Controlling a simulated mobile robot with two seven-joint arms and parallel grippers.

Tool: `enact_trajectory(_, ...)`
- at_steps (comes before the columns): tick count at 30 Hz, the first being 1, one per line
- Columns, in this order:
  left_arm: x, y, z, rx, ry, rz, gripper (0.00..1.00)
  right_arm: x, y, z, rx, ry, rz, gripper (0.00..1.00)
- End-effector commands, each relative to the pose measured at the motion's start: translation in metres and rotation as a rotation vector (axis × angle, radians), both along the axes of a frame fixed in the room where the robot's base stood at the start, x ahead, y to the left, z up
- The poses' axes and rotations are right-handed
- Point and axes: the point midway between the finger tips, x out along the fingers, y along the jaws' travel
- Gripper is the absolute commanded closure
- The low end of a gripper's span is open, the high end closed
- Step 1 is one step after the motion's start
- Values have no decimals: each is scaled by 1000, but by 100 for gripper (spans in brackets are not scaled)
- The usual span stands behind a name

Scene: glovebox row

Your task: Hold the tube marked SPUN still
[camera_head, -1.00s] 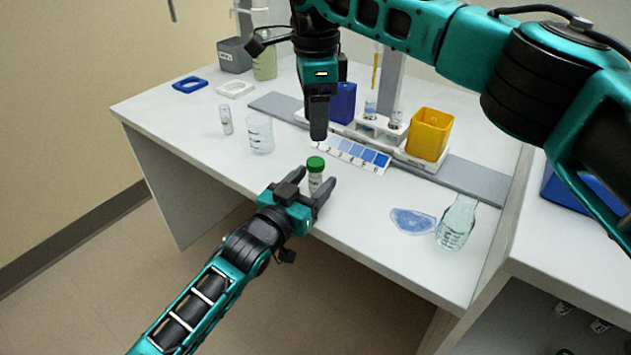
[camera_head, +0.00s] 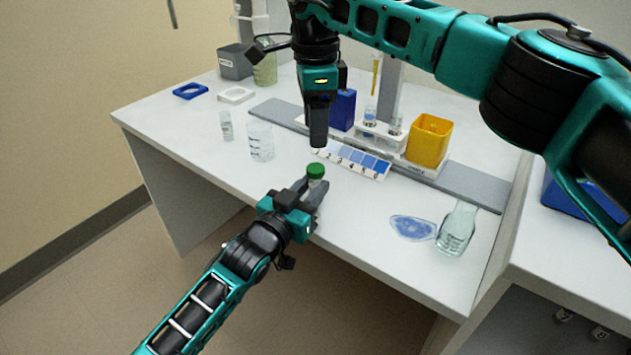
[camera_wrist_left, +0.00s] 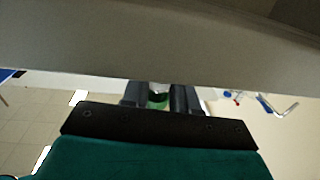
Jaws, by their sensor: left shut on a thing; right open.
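A small tube with a green cap (camera_head: 316,171) stands near the front edge of the white bench. My left gripper (camera_head: 313,188) is shut on the tube below its cap. In the left wrist view the green tube (camera_wrist_left: 158,98) shows between the two dark fingers of my left gripper (camera_wrist_left: 164,98). No SPUN marking can be read on it. My right gripper (camera_head: 318,130) points down above the bench, behind the tube and apart from it. Its fingers overlap in this view, so the gap between them is hidden.
A blue colour strip (camera_head: 352,161) lies behind the tube. A beaker (camera_head: 260,141) and a small vial (camera_head: 226,126) stand to the left. A yellow bin (camera_head: 429,140) stands behind.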

Motion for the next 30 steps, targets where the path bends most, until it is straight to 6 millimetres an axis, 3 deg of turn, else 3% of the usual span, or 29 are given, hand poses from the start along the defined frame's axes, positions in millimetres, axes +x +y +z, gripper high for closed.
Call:
enact_trajectory(8, 0, 0, 0, 1, 1, 0, 100, 0, 0, 0, 1, 0, -265, 44)
enact_trajectory(30, 0, 0, 0, 1, 1, 0, 100, -1, 1, 0, 0, 1, -1704, 44)
